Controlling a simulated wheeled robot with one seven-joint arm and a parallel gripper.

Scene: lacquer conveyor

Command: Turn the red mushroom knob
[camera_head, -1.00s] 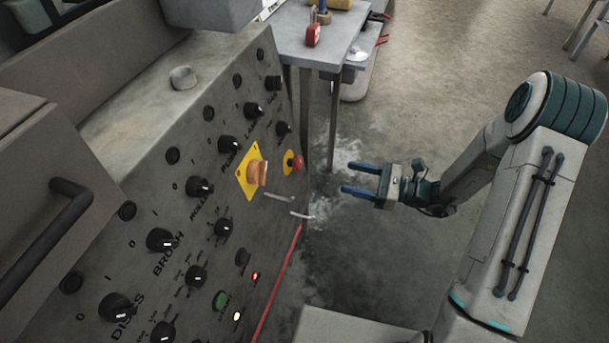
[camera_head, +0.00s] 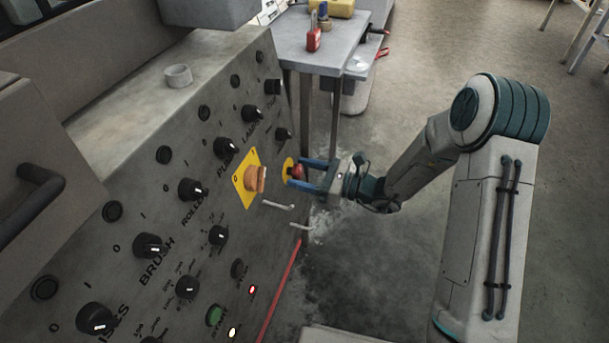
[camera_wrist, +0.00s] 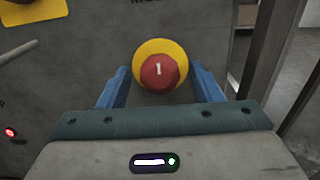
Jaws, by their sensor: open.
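The red mushroom knob (camera_head: 298,171) sits on a round yellow plate (camera_head: 288,168) near the right edge of the sloped grey control panel. In the wrist view the red knob (camera_wrist: 163,72) carries a white mark and stands in front of its yellow disc (camera_wrist: 160,52). My gripper (camera_head: 304,172) is open, with one blue finger on each side of the knob. In the wrist view the gripper (camera_wrist: 162,82) has its fingers left and right of the knob, with gaps showing.
An orange rotary switch (camera_head: 256,179) on a yellow plate sits just left of the knob. Two light handles (camera_head: 278,205) stick out below. Several black knobs (camera_head: 193,189) cover the panel. A grey table (camera_head: 318,42) stands behind; open floor (camera_head: 420,60) lies to the right.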

